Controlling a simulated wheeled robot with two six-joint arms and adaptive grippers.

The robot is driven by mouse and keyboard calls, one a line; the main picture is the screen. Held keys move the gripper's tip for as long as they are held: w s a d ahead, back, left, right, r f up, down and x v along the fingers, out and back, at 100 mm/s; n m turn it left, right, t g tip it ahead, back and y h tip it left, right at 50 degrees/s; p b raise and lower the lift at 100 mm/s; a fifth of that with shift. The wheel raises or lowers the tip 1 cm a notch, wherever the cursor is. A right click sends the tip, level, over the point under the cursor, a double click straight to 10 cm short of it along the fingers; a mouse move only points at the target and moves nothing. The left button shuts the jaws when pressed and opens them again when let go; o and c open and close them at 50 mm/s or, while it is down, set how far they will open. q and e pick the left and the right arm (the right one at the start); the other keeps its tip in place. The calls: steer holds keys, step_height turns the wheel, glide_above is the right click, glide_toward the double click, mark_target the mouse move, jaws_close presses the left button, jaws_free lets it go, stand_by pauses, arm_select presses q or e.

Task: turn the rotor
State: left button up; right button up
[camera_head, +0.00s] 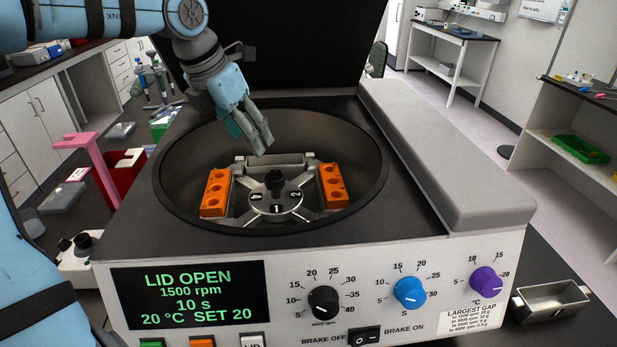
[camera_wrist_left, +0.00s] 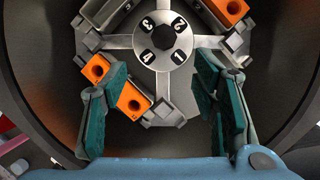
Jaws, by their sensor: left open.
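The rotor (camera_head: 275,205) sits in the centrifuge's round bowl (camera_head: 340,140), with a dark knob on its numbered grey hub. In the head view, an orange block with holes (camera_head: 215,193) is on its left and another orange block (camera_head: 333,186) on its right. A grey holder (camera_head: 276,160) at the back shows no orange block. My left gripper (camera_head: 260,140) is open over the back of the bowl, above the rotor. In the left wrist view, its teal-padded fingers (camera_wrist_left: 162,80) stand apart on both sides of the hub (camera_wrist_left: 162,40). An orange block (camera_wrist_left: 132,100) lies beside the left finger. My right gripper is out of view.
The dark lid (camera_head: 290,45) stands open behind the bowl. The display (camera_head: 188,295) reads LID OPEN, 1500 rpm. Black, blue and purple dials line the front panel. A metal tray (camera_head: 553,300) is at right, and a pink stand (camera_head: 95,165) at left.

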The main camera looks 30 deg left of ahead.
mark_target(273, 177)
arm_select(q)
steer(key=x, duration=1.4)
steer(key=shift+d, duration=0.25)
steer(key=shift+w+d+f, duration=0.1)
steer(key=shift+d+f, duration=0.05)
steer(key=shift+c, duration=0.4)
jaws_close()
